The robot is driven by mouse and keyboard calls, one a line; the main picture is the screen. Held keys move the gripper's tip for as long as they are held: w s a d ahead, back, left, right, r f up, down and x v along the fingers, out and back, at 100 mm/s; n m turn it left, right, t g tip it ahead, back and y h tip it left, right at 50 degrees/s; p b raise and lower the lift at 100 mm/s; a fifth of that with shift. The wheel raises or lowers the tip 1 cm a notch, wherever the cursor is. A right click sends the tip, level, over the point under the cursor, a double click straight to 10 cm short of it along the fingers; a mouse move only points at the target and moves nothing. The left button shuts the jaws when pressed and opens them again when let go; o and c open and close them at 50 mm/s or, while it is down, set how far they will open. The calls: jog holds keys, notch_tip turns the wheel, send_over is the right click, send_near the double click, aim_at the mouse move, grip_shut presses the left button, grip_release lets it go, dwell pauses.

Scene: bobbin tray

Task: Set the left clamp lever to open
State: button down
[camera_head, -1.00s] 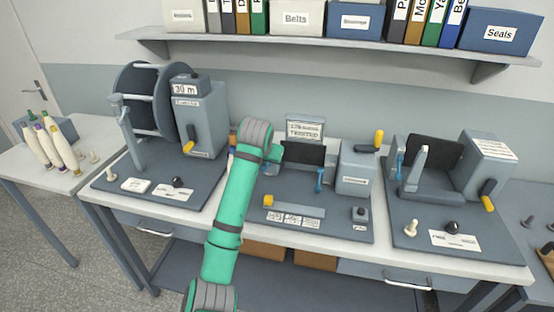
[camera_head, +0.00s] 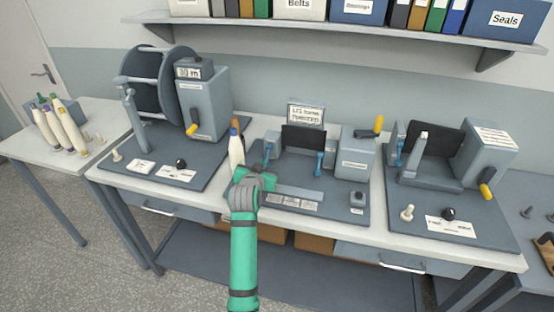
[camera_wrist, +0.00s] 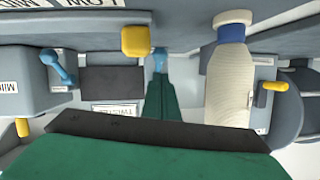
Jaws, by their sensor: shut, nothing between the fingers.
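The middle station (camera_head: 305,172) has two blue clamp levers flanking a black panel. The left clamp lever (camera_head: 267,155) stands roughly upright at the panel's left. In the wrist view, which is upside down, the left lever (camera_wrist: 160,58) shows just past my fingertips. The right lever (camera_head: 319,163) also stands in the head view; in the wrist view it (camera_wrist: 60,68) is tilted at the left. My gripper (camera_head: 268,180) is shut and empty, in front of the left lever; its fingers (camera_wrist: 160,84) point at it. Whether they touch cannot be told.
A cream bobbin (camera_head: 236,152) stands close left of the left lever. A grey box (camera_head: 356,160) with a yellow-handled crank is on the right. A reel station (camera_head: 160,85) and another station (camera_head: 440,165) flank this one.

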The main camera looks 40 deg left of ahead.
jog(key=shift+f, duration=0.8)
jog(key=shift+d+r, duration=0.15)
jog(key=shift+d, duration=0.1)
jog(key=v, duration=0.4)
jog(key=shift+s+a+r, duration=0.1)
jog(key=shift+s+a, duration=0.05)
jog(key=shift+s, duration=0.2)
jog(key=s+d, duration=0.1)
jog(key=s, duration=0.1)
jog(key=s+d+f, duration=0.1)
jog(key=s+d, duration=0.2)
jog(key=s, duration=0.1)
jog(key=shift+s+d+f, duration=0.2)
jog(key=shift+d+f, duration=0.1)
jog(key=shift+d, duration=0.05)
jog(key=shift+s+d, duration=0.1)
jog(key=shift+d, duration=0.1)
